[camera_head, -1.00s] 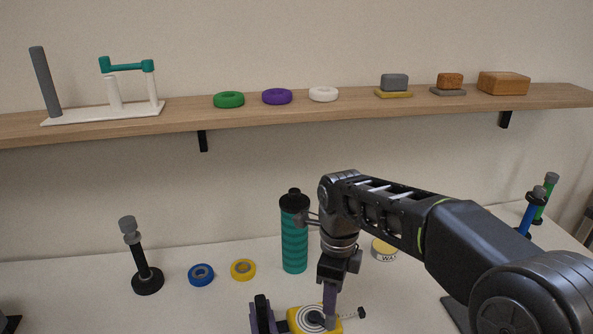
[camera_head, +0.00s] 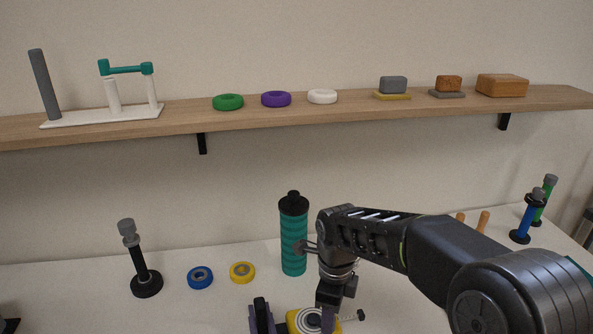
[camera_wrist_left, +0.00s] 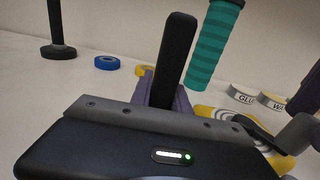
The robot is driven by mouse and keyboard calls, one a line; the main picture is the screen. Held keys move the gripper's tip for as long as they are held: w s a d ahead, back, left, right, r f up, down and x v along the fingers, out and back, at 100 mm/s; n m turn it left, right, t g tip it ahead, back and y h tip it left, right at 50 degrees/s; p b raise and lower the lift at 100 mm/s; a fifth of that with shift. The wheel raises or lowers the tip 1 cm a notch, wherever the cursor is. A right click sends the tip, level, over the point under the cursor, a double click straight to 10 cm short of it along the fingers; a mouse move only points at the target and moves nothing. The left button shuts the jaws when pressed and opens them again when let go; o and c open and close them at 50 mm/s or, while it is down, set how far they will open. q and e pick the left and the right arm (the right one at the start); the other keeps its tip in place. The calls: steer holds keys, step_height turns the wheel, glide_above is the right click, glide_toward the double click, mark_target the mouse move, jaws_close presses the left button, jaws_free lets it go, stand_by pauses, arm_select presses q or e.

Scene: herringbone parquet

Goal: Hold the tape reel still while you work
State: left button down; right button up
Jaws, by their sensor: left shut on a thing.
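The tape reel (camera_head: 297,316) is yellow with a white ringed face, low in the head view. A short black-ended piece (camera_head: 351,318) sticks out at its right. My left gripper (camera_head: 262,318) is at its left side, shut on it; the left wrist view shows the yellow reel (camera_wrist_left: 228,124) just beyond the jaw, which hides the contact. My right gripper (camera_head: 328,318) points down over the right part of the reel's face. Its fingertips cover the hub area, and whether they grip anything is unclear.
A teal bottle (camera_head: 293,235) stands close behind the reel. Blue tape (camera_head: 200,277), yellow tape (camera_head: 242,272) and a black stand (camera_head: 146,283) are at left. Labelled tins (camera_wrist_left: 236,96) show in the wrist view. A wooden shelf (camera_head: 180,123) runs along the wall.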

steer(key=shift+f, duration=0.9)
steer(key=c, duration=0.8)
